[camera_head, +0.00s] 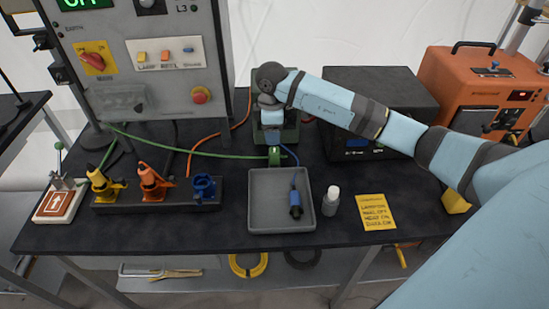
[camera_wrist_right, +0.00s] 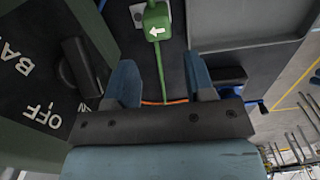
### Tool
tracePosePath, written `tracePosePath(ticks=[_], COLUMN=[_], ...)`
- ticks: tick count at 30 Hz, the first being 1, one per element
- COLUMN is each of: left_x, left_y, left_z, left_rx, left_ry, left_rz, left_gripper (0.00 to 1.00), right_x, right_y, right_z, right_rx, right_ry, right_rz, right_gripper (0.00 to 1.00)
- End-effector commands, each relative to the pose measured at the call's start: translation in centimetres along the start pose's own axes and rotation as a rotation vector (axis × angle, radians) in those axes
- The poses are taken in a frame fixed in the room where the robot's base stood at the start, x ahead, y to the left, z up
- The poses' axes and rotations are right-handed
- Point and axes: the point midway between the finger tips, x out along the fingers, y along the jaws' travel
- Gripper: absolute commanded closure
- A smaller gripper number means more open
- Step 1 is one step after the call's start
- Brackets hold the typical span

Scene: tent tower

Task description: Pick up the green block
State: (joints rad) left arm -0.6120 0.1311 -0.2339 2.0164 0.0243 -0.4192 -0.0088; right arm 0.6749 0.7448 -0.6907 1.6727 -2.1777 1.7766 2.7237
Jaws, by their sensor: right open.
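The green block (camera_head: 274,156) is at the back edge of the grey tray, beside a dark green box. In the right wrist view the green block (camera_wrist_right: 157,22) carries a white arrow, and a green cable runs from it back between my fingers. My right gripper (camera_head: 272,135) points down just behind the block in the head view. In the right wrist view its two blue fingers (camera_wrist_right: 161,78) are apart with no block between them; the block is beyond the fingertips. My left gripper is not in view.
The grey tray (camera_head: 262,220) holds a blue connector (camera_head: 295,204). A white bottle (camera_head: 331,201) and yellow note (camera_head: 375,212) are right of it. A dark green box (camera_head: 287,88) stands close behind my gripper. A rack (camera_head: 150,206) with yellow, orange and blue connectors is left.

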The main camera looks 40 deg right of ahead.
Motion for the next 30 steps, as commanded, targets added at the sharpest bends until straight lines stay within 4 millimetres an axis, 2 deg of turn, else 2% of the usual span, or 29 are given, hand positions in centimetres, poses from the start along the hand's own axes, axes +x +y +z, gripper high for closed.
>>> tracePosePath(ticks=[4, 11, 21, 29, 30], left_x=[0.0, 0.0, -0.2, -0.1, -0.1], left_y=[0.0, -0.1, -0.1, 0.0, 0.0], left_z=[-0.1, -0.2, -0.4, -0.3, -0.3], left_rx=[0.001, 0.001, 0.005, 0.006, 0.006], left_ry=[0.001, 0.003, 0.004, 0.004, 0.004], left_rz=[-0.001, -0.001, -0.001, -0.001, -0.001], left_gripper=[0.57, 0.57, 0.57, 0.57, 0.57], right_x=[2.6, 4.3, 8.8, 9.2, 9.2], right_y=[-0.1, 0.0, 0.2, 0.2, 0.2], right_z=[0.0, 0.1, 0.6, 0.6, 0.6], right_rx=[0.0, -0.002, -0.003, -0.003, -0.003], right_ry=[0.0, 0.002, 0.002, 0.003, 0.003], right_rz=[-0.003, -0.002, -0.003, -0.001, -0.001], right_gripper=[0.51, 0.51, 0.51, 0.51, 0.53])
